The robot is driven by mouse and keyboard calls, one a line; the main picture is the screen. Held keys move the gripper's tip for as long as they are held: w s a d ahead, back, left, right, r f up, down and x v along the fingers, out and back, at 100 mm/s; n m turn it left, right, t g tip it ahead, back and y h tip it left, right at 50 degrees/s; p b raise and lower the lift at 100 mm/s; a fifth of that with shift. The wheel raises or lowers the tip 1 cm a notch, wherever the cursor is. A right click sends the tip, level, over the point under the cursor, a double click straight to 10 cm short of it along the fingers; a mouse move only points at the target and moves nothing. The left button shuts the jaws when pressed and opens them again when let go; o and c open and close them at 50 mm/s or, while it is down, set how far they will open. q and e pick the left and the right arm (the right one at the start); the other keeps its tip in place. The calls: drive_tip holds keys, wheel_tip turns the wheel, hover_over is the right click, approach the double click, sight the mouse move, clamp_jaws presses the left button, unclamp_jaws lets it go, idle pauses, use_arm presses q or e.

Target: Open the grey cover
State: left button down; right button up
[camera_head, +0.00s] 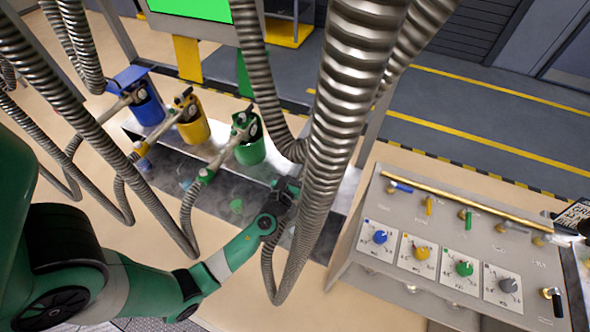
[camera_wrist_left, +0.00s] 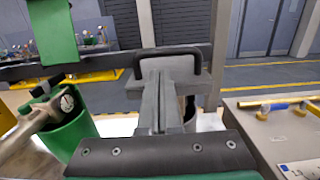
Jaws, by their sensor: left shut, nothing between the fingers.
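My left gripper (camera_head: 288,188) is at the end of the green arm, near the right end of the row of coloured containers, partly behind a hanging metal hose. In the left wrist view its grey fingers (camera_wrist_left: 159,75) are shut with nothing between them. Just beyond them is a grey cover (camera_wrist_left: 197,84), mostly hidden by the fingers. A dark loop handle (camera_wrist_left: 172,50) shows around the fingertips; I cannot tell whether they touch it. A dark container side shows below the cover. In the head view, hoses hide the grey cover. My right gripper is not in view.
Blue (camera_head: 147,106), yellow (camera_head: 192,126) and green (camera_head: 250,146) containers stand to the left, with nozzles and hoses at them. Thick metal hoses (camera_head: 340,110) hang close to the gripper. A control panel (camera_head: 440,240) with coloured knobs stands at the right.

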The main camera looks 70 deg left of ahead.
use_arm(q)
drive_tip(key=shift+x, duration=1.15)
drive_tip(key=shift+r, duration=0.15)
